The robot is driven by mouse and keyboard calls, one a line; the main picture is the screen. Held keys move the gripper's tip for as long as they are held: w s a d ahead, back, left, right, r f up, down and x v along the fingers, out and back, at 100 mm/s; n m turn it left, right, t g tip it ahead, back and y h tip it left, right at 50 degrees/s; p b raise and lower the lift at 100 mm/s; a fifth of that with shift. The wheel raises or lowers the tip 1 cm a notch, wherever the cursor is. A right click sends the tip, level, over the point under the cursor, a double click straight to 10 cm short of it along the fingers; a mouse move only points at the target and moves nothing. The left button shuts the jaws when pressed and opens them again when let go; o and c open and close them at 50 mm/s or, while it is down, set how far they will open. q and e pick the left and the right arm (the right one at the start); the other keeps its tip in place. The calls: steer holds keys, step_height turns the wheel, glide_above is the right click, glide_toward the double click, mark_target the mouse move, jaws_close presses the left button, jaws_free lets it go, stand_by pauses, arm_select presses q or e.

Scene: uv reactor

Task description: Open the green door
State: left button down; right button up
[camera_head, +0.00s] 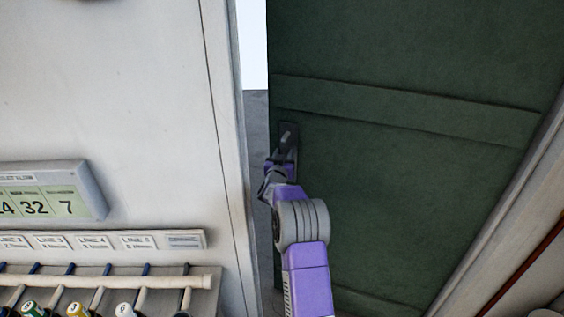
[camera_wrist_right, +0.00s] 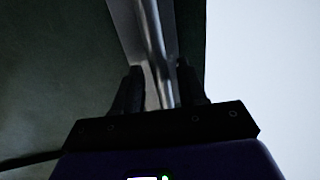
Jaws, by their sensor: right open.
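The green door (camera_head: 410,170) fills the right half of the head view. It stands ajar, with a gap between its left edge and the white frame. Its handle (camera_head: 289,136) is on a dark plate near that left edge. My right gripper (camera_head: 272,172) is at the handle, on the end of my purple arm. In the right wrist view, the metal handle bar (camera_wrist_right: 152,45) runs between the two dark fingers of the right gripper (camera_wrist_right: 158,82), which are open around it. Whether a finger touches the bar I cannot tell. My left gripper is out of view.
A white wall (camera_head: 110,80) stands left of the door, with a number display (camera_head: 50,195) and a rack (camera_head: 110,283) of several coloured-ended rods. The door frame (camera_head: 510,225) runs along the right. Bright open space (camera_head: 253,45) shows through the gap.

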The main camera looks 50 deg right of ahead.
steer(key=v, duration=0.6)
steer(key=shift+a, duration=0.15)
steer(key=shift+s, duration=0.15)
